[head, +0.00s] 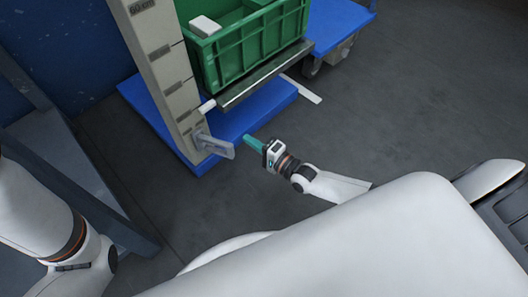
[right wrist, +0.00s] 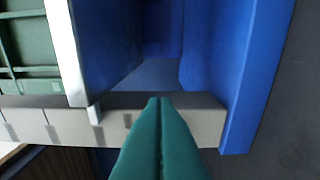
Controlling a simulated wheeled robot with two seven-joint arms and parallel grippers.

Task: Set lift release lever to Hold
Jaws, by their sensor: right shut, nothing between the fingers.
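A grey lift post (head: 165,65) with marked heights stands at the upper left of the head view. A pale grey lever-like plate (head: 216,145) sticks out low on the post, and a small white peg (head: 207,105) sits above it; I cannot read a Hold label. My right gripper (head: 248,139) has teal fingers, shut and empty, just right of the plate and apparently apart from it. In the right wrist view the shut fingers (right wrist: 158,102) point toward the post (right wrist: 190,118), which runs sideways; the white peg (right wrist: 94,114) is left of them. My left gripper is out of view.
A green crate (head: 255,52) holding a white box (head: 205,26) rests on the lift's metal-edged platform (head: 265,76). The blue lift base (head: 262,112) lies below. A blue cart (head: 335,25) is at the back right. A blue-grey frame (head: 85,180) stands left. Floor to the right is clear.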

